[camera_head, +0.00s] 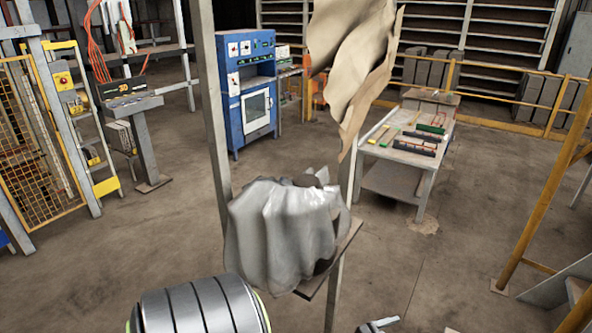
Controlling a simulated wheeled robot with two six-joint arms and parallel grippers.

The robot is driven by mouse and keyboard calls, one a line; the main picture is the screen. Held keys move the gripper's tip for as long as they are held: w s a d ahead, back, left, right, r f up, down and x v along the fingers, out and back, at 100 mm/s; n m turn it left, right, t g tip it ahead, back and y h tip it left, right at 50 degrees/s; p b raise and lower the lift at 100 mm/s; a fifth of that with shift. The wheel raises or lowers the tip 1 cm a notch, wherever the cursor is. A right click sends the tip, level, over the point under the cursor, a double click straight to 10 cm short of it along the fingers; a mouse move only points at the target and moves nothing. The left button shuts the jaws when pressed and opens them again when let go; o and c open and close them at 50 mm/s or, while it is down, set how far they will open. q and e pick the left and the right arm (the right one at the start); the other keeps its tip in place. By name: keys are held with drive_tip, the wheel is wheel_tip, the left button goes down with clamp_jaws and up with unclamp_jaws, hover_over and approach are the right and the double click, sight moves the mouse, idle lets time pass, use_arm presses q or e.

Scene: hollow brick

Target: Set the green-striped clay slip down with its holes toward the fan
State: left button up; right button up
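I cannot make out a green-striped clay slip or a fan for certain. Small coloured bars lie on a grey work table (385,152) at the right of the head view, among them a green one (431,129) and dark ones (412,149). They are too small to tell whether any has stripes or holes. A large grey ribbed cylinder (200,308) with a yellow-green rim, likely part of my arm, fills the bottom left. A small grey piece (378,326) shows at the bottom edge; I cannot tell what it is. I see no gripper fingers.
A grey cloth (280,225) drapes over a stand between two posts in the middle. A beige sheet (350,60) hangs above it. A blue cabinet (235,110), a control console (135,105) and yellow railings (510,127) stand around. The floor (470,240) at right is open.

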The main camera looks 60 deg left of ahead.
use_arm(q)
drive_tip(key=s+a+f+n+g+y, duration=0.1)
drive_tip(key=s+f+g, duration=0.3)
drive_tip(key=s+f, duration=0.55)
drive_tip(key=s+a+f+n+g+y, duration=0.1)
drive_tip(key=s+a+f+g+y, duration=0.15)
drive_tip(key=s+f, duration=0.7)
use_arm(e)
drive_tip(key=o, duration=0.4)
drive_tip(key=shift+s, duration=0.1)
drive_tip(key=shift+c, duration=0.2)
use_arm(q)
drive_tip(key=s+d+f+g, duration=0.2)
drive_tip(key=s+f+g, duration=0.2)
drive_tip(key=s+f, duration=0.3)
drive_tip(key=s+d+f+g+h, duration=0.1)
drive_tip(key=s+f+g, duration=0.4)
drive_tip(key=s, duration=1)
wheel_tip(320, 180, down, 4)
drive_tip(key=shift+s+d+r, duration=0.15)
drive_tip(key=shift+d+r, duration=0.05)
drive_tip(key=shift+d, duration=0.7)
use_arm(e)
drive_tip(key=shift+a, duration=0.1)
